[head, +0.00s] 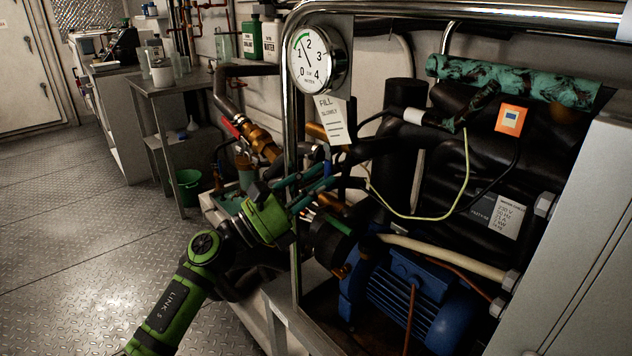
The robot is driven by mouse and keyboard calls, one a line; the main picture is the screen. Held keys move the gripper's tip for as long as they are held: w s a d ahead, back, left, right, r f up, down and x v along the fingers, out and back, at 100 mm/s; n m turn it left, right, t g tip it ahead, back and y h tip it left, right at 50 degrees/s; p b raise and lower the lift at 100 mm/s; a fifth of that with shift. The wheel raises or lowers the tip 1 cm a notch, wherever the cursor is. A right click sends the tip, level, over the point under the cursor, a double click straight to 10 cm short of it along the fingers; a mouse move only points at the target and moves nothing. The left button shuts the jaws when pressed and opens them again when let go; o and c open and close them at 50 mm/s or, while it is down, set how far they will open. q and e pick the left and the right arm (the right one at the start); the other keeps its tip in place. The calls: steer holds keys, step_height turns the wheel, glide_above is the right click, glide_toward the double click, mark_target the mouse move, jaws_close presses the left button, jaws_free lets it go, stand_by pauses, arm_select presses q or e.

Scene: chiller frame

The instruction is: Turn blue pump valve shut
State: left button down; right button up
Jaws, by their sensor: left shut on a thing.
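My left arm comes in from the lower left, and its gripper (328,176) reaches inside the frame. Its teal fingers are shut on the small blue valve handle (327,155), which shows just above the fingertips on the dark pipework. The fingers and pipes hide part of the handle and the valve body, so I cannot tell its exact angle. The blue pump motor (405,295) sits below and to the right of the gripper. My right gripper is not in view.
A shiny upright post (294,110) stands close to my left wrist. A round gauge (319,60) and a paper tag (330,117) hang above. A red-handled valve (230,128) on brass pipe is left of the post. Black hoses crowd the right. The floor at left is clear.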

arm_select(q)
steer(key=c, duration=1.1)
jaws_free()
steer(key=v, duration=1.2)
